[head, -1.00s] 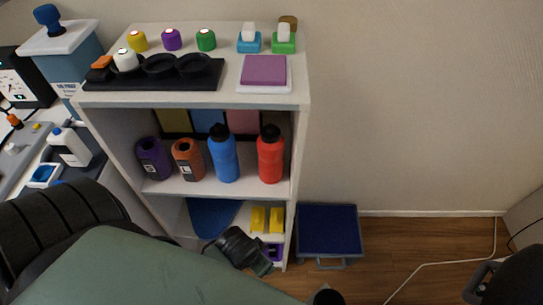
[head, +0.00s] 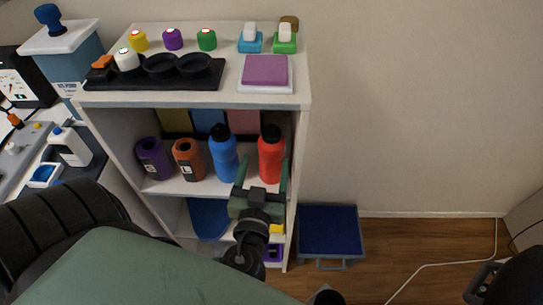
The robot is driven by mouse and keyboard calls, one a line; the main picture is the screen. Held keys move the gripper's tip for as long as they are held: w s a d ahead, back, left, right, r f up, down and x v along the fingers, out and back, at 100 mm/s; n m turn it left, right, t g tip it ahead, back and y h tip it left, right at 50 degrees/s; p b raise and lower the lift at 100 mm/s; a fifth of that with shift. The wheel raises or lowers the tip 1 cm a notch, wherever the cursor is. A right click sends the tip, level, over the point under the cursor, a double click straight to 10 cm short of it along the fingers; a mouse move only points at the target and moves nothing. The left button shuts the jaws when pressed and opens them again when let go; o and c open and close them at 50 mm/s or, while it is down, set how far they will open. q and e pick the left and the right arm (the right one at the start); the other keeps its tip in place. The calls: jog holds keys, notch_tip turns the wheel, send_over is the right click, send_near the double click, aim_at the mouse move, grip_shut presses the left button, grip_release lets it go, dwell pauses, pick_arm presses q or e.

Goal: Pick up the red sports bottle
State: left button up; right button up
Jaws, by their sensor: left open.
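The red sports bottle (head: 270,152) stands upright on the middle shelf of the white shelf unit, at its right end. It has a black cap. My left gripper (head: 262,172) is raised in front of the middle shelf with its green fingers pointing up and inward. The fingers are apart. One finger shows in front of the gap between the blue bottle and the red bottle, the other over the red bottle's lower right edge. I cannot tell whether they touch it. My right gripper is not recognisable in view.
A blue bottle (head: 223,152) stands just left of the red one, then an orange container (head: 187,160) and a purple one (head: 154,158). The unit's right side wall (head: 299,150) is close beside the red bottle. A blue bin (head: 329,232) is on the floor to the right.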

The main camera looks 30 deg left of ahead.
aim_at(269, 153)
pick_arm(q)
jog(key=shift+w+d+r+t, duration=0.15)
jog(key=shift+d+r+t, duration=0.1)
jog(key=shift+r+t, duration=0.15)
jog(key=shift+w+a+r, duration=0.1)
jog(key=shift+w, duration=0.25)
jog(key=p+x, duration=0.1)
jog(key=x, duration=0.1)
jog(key=p+x, duration=0.1)
jog(key=x, duration=0.1)
jog(key=f+p+x, duration=0.1)
jog(key=x, duration=0.1)
jog(key=shift+w+a, duration=0.15)
jog(key=shift+a, duration=0.05)
jog(key=shift+w+a, duration=0.1)
jog(key=shift+w, duration=0.15)
grip_shut()
